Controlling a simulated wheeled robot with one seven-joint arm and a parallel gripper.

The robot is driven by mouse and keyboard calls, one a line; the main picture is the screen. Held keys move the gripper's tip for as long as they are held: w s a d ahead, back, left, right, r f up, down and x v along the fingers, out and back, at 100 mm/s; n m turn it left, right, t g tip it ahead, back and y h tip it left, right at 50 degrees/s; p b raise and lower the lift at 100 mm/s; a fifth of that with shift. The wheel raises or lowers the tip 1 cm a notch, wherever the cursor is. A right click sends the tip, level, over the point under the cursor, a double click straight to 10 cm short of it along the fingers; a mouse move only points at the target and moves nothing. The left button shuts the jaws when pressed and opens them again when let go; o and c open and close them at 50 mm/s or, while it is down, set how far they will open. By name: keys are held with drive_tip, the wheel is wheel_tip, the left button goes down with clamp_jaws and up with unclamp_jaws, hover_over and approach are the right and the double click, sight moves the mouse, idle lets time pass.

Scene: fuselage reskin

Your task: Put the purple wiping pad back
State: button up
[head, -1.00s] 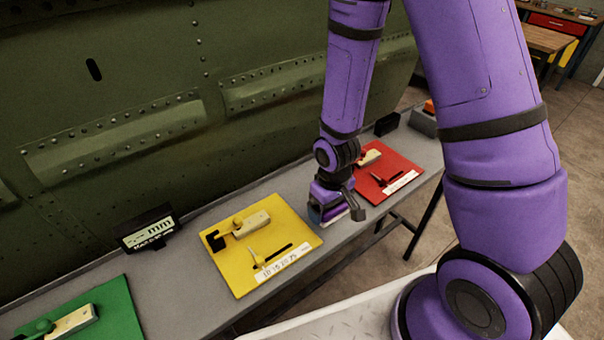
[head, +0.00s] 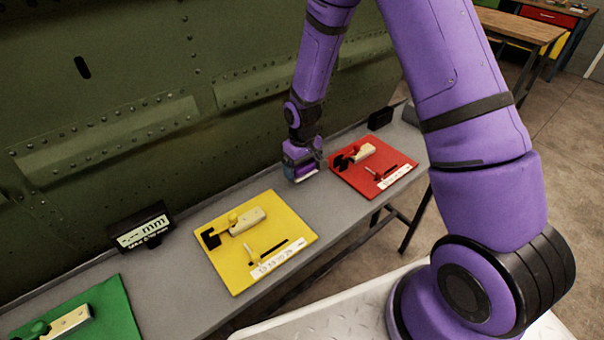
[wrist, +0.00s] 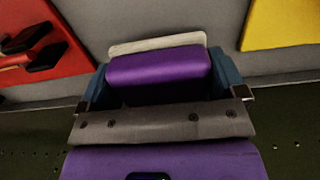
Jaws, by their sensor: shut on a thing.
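The purple wiping pad (wrist: 158,68) sits between the two fingers of my gripper (wrist: 165,85) in the wrist view, with a pale strip along its far edge. My gripper is shut on it. In the head view my gripper (head: 302,172) is low over the grey bench (head: 190,300), in the gap between the yellow board and the red board. The pad is mostly hidden by the gripper there. I cannot tell whether the pad touches the bench.
The yellow board (head: 290,232) and the red board (head: 395,175) carry tools and labels. A green board (head: 105,310) lies at lower left. A small black display (head: 142,228) stands by the green riveted panel (head: 120,80), which rises behind the bench.

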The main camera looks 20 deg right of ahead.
sight(302, 174)
drive_tip(key=shift+w+f, duration=0.15)
drive_tip(key=shift+f, duration=1.65)
drive_tip(key=o, duration=0.7)
